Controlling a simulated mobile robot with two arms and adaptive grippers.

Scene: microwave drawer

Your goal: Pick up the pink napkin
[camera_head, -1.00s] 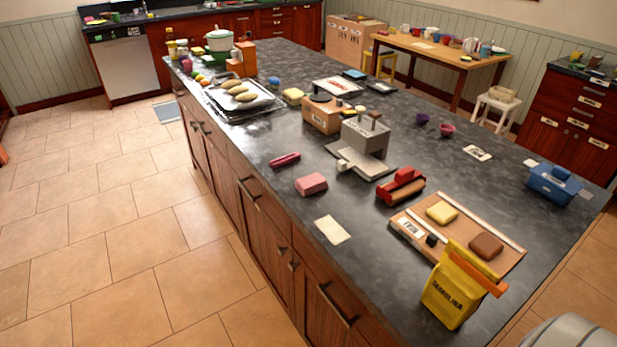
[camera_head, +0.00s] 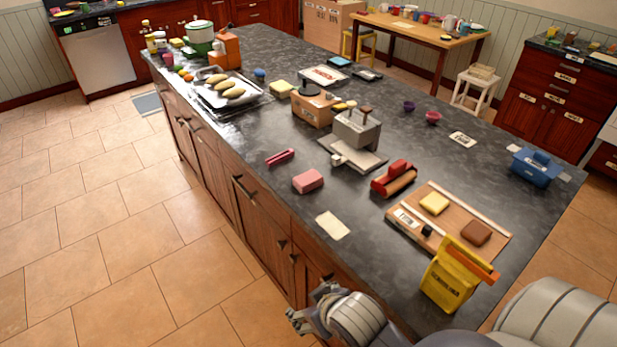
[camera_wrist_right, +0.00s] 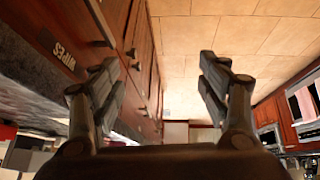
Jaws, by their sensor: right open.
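A pink folded block (camera_head: 308,181), which looks like the pink napkin, lies on the dark island counter near its left edge. A thinner dark pink item (camera_head: 280,156) lies just beyond it. My right gripper (camera_head: 306,303) is low in the head view, beside the island's drawer side, apart from the pink block and nearer the camera. In the right wrist view my right gripper (camera_wrist_right: 160,80) is open, with nothing between its fingers. The pink block cannot be made out there. My left gripper is not in view.
A cream card (camera_head: 332,225) lies on the counter near the pink block. A grey press (camera_head: 357,128), red device (camera_head: 394,178), wooden board (camera_head: 463,222) and yellow bag (camera_head: 449,278) stand to the right. Drawer handles (camera_head: 243,186) jut from the island's side.

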